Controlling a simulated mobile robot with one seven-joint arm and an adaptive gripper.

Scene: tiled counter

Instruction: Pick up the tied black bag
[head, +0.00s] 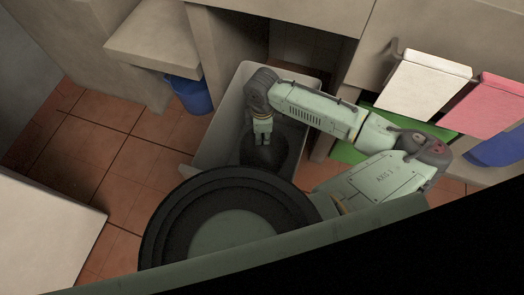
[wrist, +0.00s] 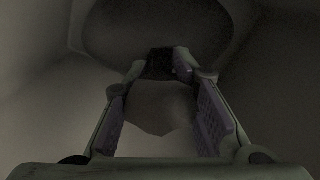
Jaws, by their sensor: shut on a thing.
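The black bag (head: 264,157) sits as a dark rounded shape inside a tall grey bin (head: 213,140) in the head view. My gripper (head: 262,139) reaches down into the bin from above, at the top of the bag. In the wrist view, my gripper (wrist: 167,68) has its two purple-padded fingers closing in on a black piece (wrist: 160,60) between their tips, which looks like the bag's tied top. A dark rounded mass (wrist: 150,28) lies beyond the fingertips. The wrist view is dim, and the bag's lower part is hidden.
The bin's grey walls stand close around my gripper. A blue bucket (head: 190,94) stands to the left under a ledge (head: 154,38). White (head: 424,84) and pink (head: 490,103) panels are at the right. Open tiled floor (head: 120,150) lies left of the bin.

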